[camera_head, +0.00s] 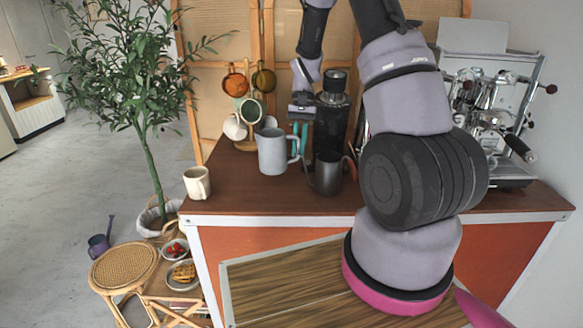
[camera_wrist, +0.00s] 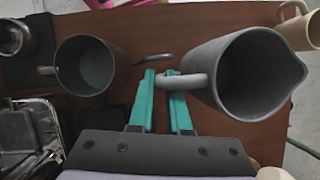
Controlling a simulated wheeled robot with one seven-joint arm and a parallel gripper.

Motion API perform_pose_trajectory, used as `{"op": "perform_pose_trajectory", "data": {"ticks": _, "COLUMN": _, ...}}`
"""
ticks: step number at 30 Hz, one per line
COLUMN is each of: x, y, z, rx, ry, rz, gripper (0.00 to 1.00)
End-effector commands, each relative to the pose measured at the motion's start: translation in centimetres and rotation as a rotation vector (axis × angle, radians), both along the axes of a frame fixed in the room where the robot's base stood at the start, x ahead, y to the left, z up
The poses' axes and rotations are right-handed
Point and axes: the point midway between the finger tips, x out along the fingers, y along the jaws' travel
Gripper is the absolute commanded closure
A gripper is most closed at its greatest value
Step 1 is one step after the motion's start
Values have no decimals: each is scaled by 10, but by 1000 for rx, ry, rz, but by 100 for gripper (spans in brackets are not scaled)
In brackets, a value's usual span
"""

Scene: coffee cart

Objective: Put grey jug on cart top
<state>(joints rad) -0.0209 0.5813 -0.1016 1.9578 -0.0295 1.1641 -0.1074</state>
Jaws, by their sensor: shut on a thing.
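The grey jug (camera_head: 271,153) is upright at the left-middle of the brown cart top (camera_head: 240,190), its handle to the right. I cannot tell whether its base touches the wood. It also shows from above in the wrist view (camera_wrist: 232,80), its mouth open and empty. My gripper (camera_head: 299,136) reaches down from behind, its teal fingers on either side of the jug's handle. In the wrist view my gripper (camera_wrist: 168,82) is shut on that handle.
A dark metal pitcher (camera_head: 327,175) stands close to the right of the jug. A black grinder (camera_head: 331,115) stands behind. A cream mug (camera_head: 197,183) is at the left edge. A mug rack (camera_head: 249,100) and an espresso machine (camera_head: 490,105) flank the top. Front-middle wood is clear.

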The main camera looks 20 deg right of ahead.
Motion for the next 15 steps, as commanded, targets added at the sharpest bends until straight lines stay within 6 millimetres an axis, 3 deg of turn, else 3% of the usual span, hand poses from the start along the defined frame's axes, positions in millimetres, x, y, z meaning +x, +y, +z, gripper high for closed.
{"op": "perform_pose_trajectory", "data": {"ticks": 15, "x": 0, "y": 0, "z": -54, "rx": 0, "ry": 0, "rz": -1, "gripper": 100}}
